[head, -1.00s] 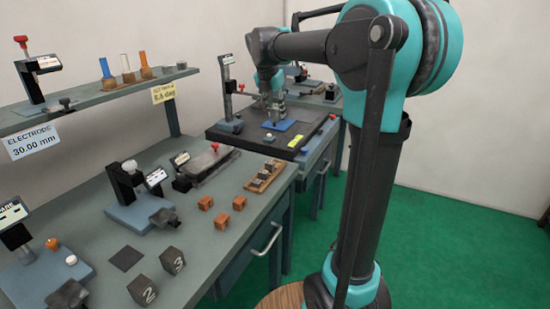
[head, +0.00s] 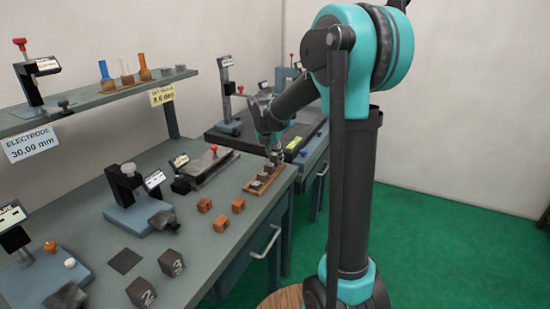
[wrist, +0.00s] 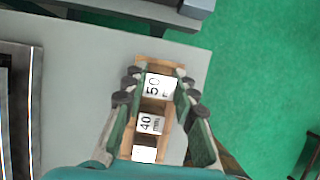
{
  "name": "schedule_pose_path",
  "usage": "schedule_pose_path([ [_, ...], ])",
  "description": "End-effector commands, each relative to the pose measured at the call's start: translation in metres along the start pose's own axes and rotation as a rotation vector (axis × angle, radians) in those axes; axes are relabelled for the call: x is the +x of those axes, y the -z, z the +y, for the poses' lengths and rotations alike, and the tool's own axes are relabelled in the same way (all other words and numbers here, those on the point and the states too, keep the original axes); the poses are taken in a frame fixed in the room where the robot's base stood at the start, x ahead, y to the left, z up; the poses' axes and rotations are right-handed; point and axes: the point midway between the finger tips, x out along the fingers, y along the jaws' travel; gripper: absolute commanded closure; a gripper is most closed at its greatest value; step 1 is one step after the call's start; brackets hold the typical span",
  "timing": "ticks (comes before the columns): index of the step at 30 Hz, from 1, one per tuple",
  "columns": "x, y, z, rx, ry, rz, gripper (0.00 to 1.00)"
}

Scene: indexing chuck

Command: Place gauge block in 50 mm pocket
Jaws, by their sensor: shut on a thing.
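The wooden rack (head: 252,189) lies on the grey-green bench near its right edge, and its wood also shows in the wrist view (wrist: 152,104). My gripper (head: 275,158) points down at the rack's far end. In the wrist view my gripper (wrist: 157,92) has its fingers on both sides of the gauge block (wrist: 158,87), which is labelled 50, and is shut on it. The block is at the rack's end pocket; whether it sits fully down or is still a little raised I cannot tell. A block labelled 40 (wrist: 150,124) lies beside it in the rack.
Copper-coloured cubes (head: 221,223) lie left of the rack. A gauge stand (head: 128,200) and a clamp-like fixture (head: 205,168) stand further left and behind. Dark numbered blocks (head: 172,262) are in front. A dark surface plate (head: 225,138) lies beyond the bench.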

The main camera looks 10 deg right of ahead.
Motion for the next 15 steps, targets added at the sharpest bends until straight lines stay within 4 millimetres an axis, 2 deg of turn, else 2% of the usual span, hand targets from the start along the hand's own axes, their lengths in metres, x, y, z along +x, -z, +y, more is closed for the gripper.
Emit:
schedule_pose_path([
  [3,0.0066,0.0027,0.0,0.0,0.0,0.0,1.0],
  [13,0.0089,0.0037,-0.0001,0.0,0.0,0.0,1.0],
  [14,0.0086,0.0037,-0.0001,0.0,0.0,0.0,0.7],
  [15,0.0085,0.0036,-0.0001,0.0,0.0,0.0,0.65],
])
